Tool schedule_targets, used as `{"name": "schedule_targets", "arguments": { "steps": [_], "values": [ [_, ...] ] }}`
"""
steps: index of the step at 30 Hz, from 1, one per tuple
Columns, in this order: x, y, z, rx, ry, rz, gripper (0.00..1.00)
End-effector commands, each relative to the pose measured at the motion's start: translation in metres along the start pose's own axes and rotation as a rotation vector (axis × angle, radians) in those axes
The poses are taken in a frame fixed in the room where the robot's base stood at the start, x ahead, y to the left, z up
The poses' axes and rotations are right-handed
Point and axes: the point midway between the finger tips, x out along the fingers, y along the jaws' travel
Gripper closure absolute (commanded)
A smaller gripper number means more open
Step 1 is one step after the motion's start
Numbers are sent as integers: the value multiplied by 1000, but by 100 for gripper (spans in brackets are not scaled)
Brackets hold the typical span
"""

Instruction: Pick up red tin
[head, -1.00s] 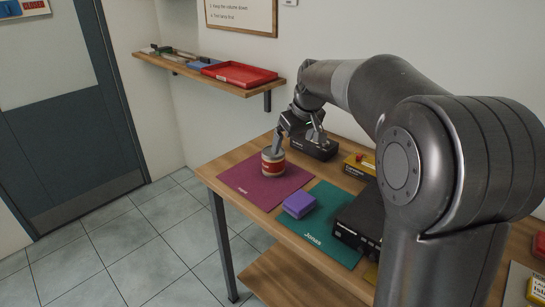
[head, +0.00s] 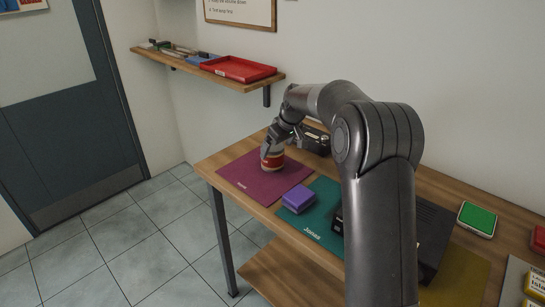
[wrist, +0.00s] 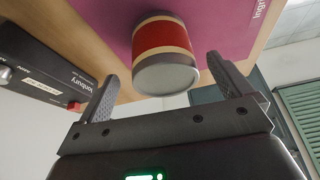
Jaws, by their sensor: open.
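The red tin (head: 273,161) stands upright on the magenta mat (head: 240,173) at the far left end of the table. It has a red band between pale bands and a grey lid. In the wrist view the tin (wrist: 162,42) sits just beyond the open fingers, its lid facing me. My gripper (head: 268,153) is beside the top of the tin, partly covering it in the head view. In the wrist view my gripper (wrist: 163,68) has one finger on each side of the tin's line, with nothing held. Whether a finger touches the tin cannot be told.
A black device (head: 317,141) stands behind the tin; it shows left in the wrist view (wrist: 45,65). A purple block (head: 298,198) lies on the teal mat (head: 315,225). A shelf with a red tray (head: 238,69) hangs on the wall. My arm hides part of the table.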

Motion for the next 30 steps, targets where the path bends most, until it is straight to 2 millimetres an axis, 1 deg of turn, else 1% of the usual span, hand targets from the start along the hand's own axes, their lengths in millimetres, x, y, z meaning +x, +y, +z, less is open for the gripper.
{"name": "schedule_targets", "arguments": {
  "steps": [4,9,11,13,19,30],
  "values": [
    [13,-2,-2,-1,-1,-1,4],
    [40,-3,-4,0,-2,-2,4],
    [47,-3,-4,-1,-1,0,4],
    [50,-3,-4,0,0,0,4],
    [50,-3,-4,0,0,1,4],
    [50,-3,-4,0,0,0,35]
  ]
}}
